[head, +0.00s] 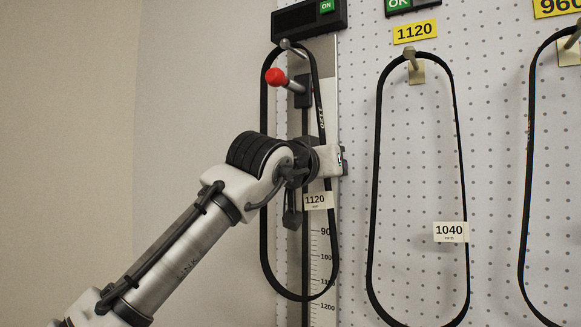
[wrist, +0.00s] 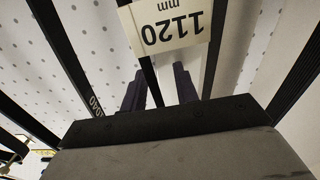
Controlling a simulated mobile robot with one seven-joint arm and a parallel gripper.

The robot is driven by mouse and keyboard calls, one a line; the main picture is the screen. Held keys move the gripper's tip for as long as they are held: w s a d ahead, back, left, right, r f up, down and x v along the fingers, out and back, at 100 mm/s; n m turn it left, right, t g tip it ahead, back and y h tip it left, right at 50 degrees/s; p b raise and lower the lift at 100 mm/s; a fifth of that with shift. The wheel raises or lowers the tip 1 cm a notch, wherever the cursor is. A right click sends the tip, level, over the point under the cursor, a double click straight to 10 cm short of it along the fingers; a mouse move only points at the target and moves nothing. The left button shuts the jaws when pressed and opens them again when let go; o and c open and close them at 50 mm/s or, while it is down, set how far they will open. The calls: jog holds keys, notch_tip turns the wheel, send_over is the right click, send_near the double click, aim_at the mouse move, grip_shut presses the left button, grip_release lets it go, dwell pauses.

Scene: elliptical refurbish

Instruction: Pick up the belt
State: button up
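A black looped belt (head: 264,105) with a white "1120 mm" tag (head: 316,200) hangs on the measuring stand at the left of the pegboard. My gripper (wrist: 160,88) is at the belt's right strand, about mid-height. In the wrist view the tag (wrist: 172,24) is close, upside down, and the belt's strand (wrist: 149,78) runs down between two dark fingers. The fingers are apart, with a gap beside the strand. In the head view my wrist hides the fingertips and part of the strand.
A red-knobbed lever (head: 276,77) sticks out above my wrist, inside the loop. A vertical scale (head: 322,265) runs below. A "1040" tagged belt (head: 374,180) hangs on a peg (head: 412,62) to the right, with another belt (head: 525,180) beyond. The plain wall at left is clear.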

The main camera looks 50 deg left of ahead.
aim_at(336, 132)
grip_shut()
jog(key=shift+s+r, duration=0.1)
dwell(0.3)
notch_tip(336, 132, up, 6)
jog(key=shift+d+r, duration=0.15)
jog(key=shift+r, duration=0.05)
jog(key=shift+s+r+b, duration=0.15)
jog(key=shift+s+b, duration=0.25)
jog(key=shift+b, duration=0.1)
jog(key=b+v, duration=0.4)
jog(key=v, duration=1.5)
jog(key=shift+a, duration=0.25)
